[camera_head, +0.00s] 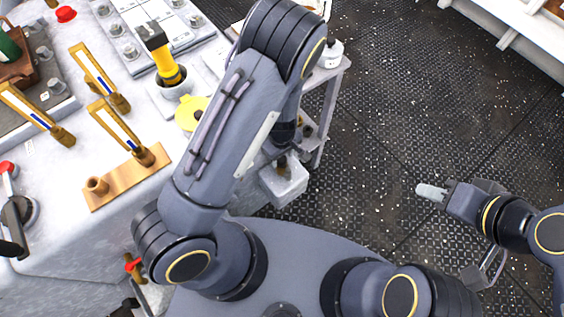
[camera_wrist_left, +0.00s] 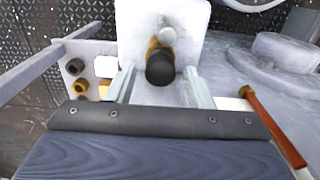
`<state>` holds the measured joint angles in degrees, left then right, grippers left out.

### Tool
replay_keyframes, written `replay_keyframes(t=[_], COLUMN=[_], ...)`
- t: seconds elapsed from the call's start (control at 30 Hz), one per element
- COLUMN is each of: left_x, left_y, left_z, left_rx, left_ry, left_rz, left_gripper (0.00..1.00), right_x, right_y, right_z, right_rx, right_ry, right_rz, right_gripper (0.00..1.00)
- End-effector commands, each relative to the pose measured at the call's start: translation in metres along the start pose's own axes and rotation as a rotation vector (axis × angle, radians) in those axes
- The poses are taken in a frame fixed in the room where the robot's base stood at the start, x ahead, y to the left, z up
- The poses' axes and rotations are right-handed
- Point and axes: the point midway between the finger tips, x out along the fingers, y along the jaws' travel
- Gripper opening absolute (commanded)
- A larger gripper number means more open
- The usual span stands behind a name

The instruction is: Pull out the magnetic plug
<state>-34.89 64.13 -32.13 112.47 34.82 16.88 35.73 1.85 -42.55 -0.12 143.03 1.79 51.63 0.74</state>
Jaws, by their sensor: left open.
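The magnetic plug appears to be the black round knob (camera_wrist_left: 160,69) with a brass body behind it, set on a pale block (camera_wrist_left: 130,22) in the left wrist view. My left gripper (camera_wrist_left: 159,80) is open, with one pale finger on each side of the knob. Gaps show between knob and fingers; I cannot tell the depth between them. In the head view the pale block (camera_head: 289,186) sticks out from the bench side, and my arm largely hides the left gripper there. My right gripper (camera_head: 432,192) is over the floor at right; its finger gap is not clear.
The bench (camera_head: 70,235) at left holds gauges with brass fittings (camera_head: 130,135), a yellow and black fitting (camera_head: 167,68) and a yellow lid (camera_head: 191,113). An orange-brown handle (camera_wrist_left: 272,125) lies right of my left gripper. The dark deck (camera_head: 390,110) is clear.

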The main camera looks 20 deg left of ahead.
Motion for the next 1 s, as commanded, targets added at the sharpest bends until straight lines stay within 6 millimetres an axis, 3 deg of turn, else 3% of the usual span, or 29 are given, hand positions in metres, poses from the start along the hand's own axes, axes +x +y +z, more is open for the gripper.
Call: replay_keyframes(t=[0.03,0.37,1.0], left_x=[0.0,0.0,-0.021], left_y=[0.0,0.0,0.0], left_z=[0.0,0.0,0.0], left_rx=[0.0,0.0,0.0], left_ry=[0.0,0.0,0.0], left_rz=[0.0,0.0,0.0], left_gripper=[0.47,0.05,0.05], right_x=[0.0,0.0,-0.016], right_y=[0.0,0.0,-0.007], right_z=[0.0,0.0,-0.008], right_rx=[0.0,0.0,0.0], right_ry=[0.0,0.0,0.0], right_rz=[0.0,0.0,0.0], right_gripper=[0.36,0.36,0.36])
